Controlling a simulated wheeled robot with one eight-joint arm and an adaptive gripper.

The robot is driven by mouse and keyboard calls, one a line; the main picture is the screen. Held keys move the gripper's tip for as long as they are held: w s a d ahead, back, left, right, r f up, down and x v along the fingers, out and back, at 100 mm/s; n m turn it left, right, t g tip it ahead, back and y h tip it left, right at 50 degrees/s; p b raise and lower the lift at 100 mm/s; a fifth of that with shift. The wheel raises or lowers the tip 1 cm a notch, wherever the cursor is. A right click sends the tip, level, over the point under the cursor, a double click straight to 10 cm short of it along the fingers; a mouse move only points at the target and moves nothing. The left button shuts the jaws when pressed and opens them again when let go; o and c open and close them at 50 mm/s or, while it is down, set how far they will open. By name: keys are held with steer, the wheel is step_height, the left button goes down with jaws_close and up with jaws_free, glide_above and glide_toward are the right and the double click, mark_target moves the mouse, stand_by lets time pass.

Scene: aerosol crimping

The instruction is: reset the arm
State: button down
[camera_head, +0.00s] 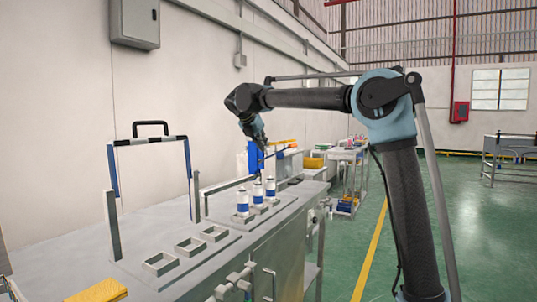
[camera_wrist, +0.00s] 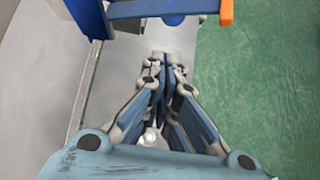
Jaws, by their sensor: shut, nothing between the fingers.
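My arm rises at the right in the head view and reaches left over the metal workbench (camera_head: 85,245). My gripper (camera_head: 262,146) points down above the bench's far part, near a blue upright device (camera_head: 253,158). In the wrist view my gripper (camera_wrist: 164,62) has its fingers together with nothing between them. Three white-and-blue aerosol cans, a near one (camera_head: 242,203), a middle one (camera_head: 257,192) and a far one (camera_head: 270,187), stand upright in square holders on the bench, below and apart from my gripper.
Three empty square holders (camera_head: 190,246) lie nearer on the bench. A blue-and-black frame (camera_head: 150,140) stands at the left. In the wrist view a blue part with an orange end (camera_wrist: 226,12) lies just beyond the fingers. Green floor (camera_head: 355,225) is open to the right.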

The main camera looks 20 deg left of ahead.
steer(key=s+d+f+m+g, duration=0.1)
steer(key=s+d+f+m, duration=0.35)
steer(key=d, duration=0.75)
steer(key=s+d+f+m+g, duration=0.25)
steer(key=d+m, duration=0.35)
steer(key=d, duration=0.6)
steer(key=s+d+f+m+g, duration=0.1)
steer(key=s+d+f+m, duration=0.35)
steer(key=d, duration=0.75)
steer(key=s+d+f+m+g, duration=0.1)
steer(key=s+d+f+m, duration=0.8)
steer(key=s+d+f, duration=0.35)
steer(key=s+d+f+m+y, duration=0.2)
steer(key=s+f+m, duration=0.6)
steer(key=s+f, duration=0.5)
steer(key=shift+s+d+f+m+g, duration=0.2)
steer(key=shift+s+f+m+g, duration=0.2)
steer(key=shift+f, duration=0.5)
